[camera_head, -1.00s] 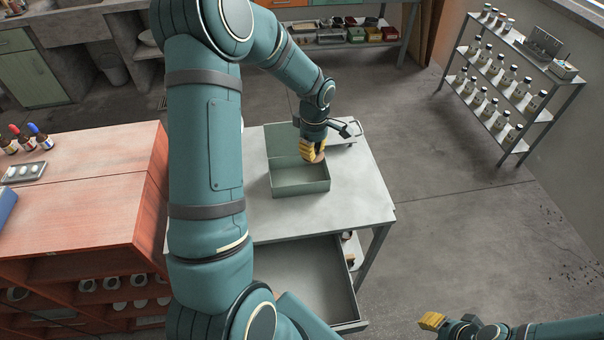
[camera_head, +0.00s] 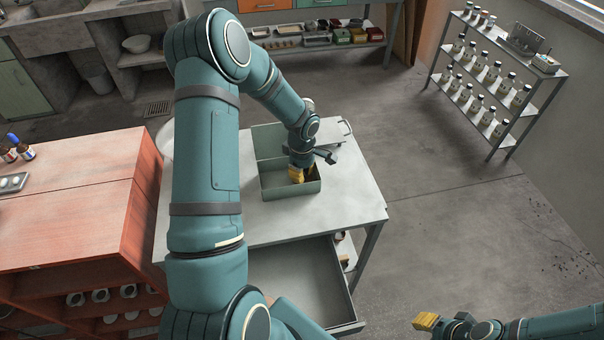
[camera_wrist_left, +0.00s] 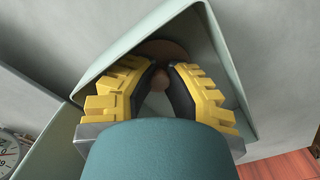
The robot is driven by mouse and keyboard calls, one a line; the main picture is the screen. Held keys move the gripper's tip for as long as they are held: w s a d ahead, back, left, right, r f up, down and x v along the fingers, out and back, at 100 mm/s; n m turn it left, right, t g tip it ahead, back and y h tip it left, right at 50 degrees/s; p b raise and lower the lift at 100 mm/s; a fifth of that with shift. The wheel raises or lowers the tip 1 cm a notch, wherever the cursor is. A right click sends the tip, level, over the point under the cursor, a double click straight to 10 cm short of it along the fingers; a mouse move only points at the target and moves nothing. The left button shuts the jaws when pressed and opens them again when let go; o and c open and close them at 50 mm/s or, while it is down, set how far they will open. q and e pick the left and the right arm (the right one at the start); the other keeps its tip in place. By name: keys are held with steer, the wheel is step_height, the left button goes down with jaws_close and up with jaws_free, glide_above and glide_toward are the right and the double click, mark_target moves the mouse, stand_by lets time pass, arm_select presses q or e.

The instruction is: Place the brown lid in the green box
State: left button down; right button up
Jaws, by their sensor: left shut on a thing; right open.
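The green box (camera_head: 276,191) stands open on the grey metal table, its lid panel raised at the back. My left gripper (camera_head: 298,174) reaches down inside the box toward its right end. In the left wrist view its yellow-backed fingers (camera_wrist_left: 158,80) are shut on the brown lid (camera_wrist_left: 160,49), a round brown disc with a small knob between the fingertips. The box walls (camera_wrist_left: 214,45) surround the fingers there. Whether the lid touches the box floor cannot be told. In the head view the lid is hidden. My right gripper (camera_head: 427,321) is at the lower right, over the floor and empty.
The grey table (camera_head: 350,195) has free room right of the box. Its drawer (camera_head: 310,285) is pulled out in front. An orange-red cabinet (camera_head: 75,195) stands at left. A shelf rack with bottles (camera_head: 490,80) stands far right.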

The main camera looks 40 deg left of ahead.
arm_select(q)
steer(key=shift+f, duration=0.15)
steer(key=c, duration=1.3)
jaws_free()
steer(key=shift+r, duration=0.2)
steer(key=shift+r, duration=0.4)
step_height(320, 180, up, 11)
steer(key=p, duration=0.1)
steer(key=shift+p, duration=0.35)
